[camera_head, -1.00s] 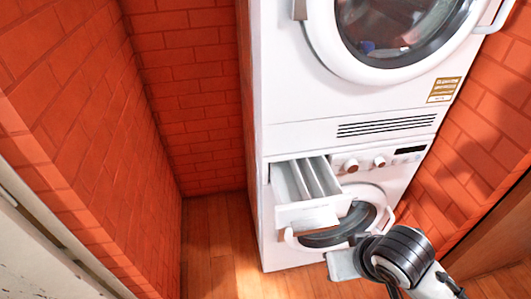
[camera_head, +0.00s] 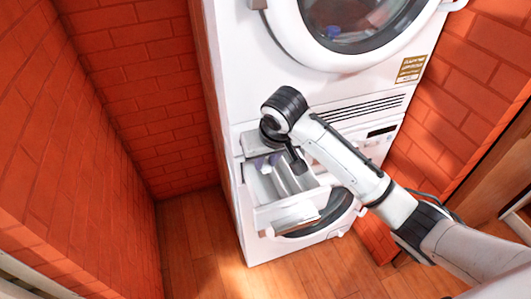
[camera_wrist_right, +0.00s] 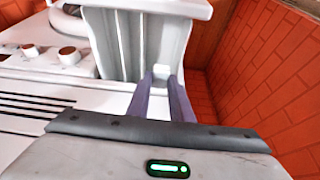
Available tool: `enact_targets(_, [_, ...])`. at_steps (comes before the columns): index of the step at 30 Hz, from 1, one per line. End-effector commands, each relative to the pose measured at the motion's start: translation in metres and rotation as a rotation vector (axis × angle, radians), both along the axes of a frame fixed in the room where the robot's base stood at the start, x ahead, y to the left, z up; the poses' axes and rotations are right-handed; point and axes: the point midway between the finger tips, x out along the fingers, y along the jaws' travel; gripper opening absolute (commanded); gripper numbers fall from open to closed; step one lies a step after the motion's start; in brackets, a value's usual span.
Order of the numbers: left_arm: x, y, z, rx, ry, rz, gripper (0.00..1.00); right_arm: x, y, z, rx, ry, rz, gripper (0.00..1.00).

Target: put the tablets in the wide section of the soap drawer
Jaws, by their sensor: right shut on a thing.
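The soap drawer (camera_head: 288,213) is pulled out of the lower white machine, with upright dividers inside. It also shows in the right wrist view (camera_wrist_right: 150,6), with its front panel at the top. My right gripper (camera_head: 267,163) points down at the drawer's left side in the head view. In the wrist view its two purple fingers (camera_wrist_right: 165,100) are shut on a small white tablet (camera_wrist_right: 161,72). The tablet is at the drawer's right-hand section in that view; whether it touches the drawer is unclear. No other tablet is visible. My left gripper is out of view.
A second machine with a round door (camera_head: 350,22) is stacked above. Brick walls (camera_head: 140,90) stand close by; the wooden floor (camera_head: 200,245) at left is clear.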

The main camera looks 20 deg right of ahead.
Motion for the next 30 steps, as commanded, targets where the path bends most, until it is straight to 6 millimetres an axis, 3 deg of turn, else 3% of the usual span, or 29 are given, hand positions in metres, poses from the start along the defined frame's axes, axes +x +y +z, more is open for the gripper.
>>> enact_targets(9, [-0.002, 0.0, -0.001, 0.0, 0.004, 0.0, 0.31, 0.0, -0.001, -0.032, -0.001, 0.0, -0.002, 0.0])
enact_targets(20, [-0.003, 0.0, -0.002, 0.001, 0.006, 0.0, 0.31, 0.0, -0.001, -0.037, -0.001, 0.0, -0.001, 0.0])
enact_targets(21, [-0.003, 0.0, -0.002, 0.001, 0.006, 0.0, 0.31, 0.0, -0.001, -0.037, -0.001, 0.0, -0.001, 0.23])
enact_targets(24, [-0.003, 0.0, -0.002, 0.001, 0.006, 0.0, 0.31, 0.0, -0.001, -0.037, -0.001, -0.001, -0.001, 0.4])
enact_targets(30, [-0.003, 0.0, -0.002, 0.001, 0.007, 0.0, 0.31, 0.0, -0.001, -0.037, -0.001, -0.001, -0.001, 0.41])
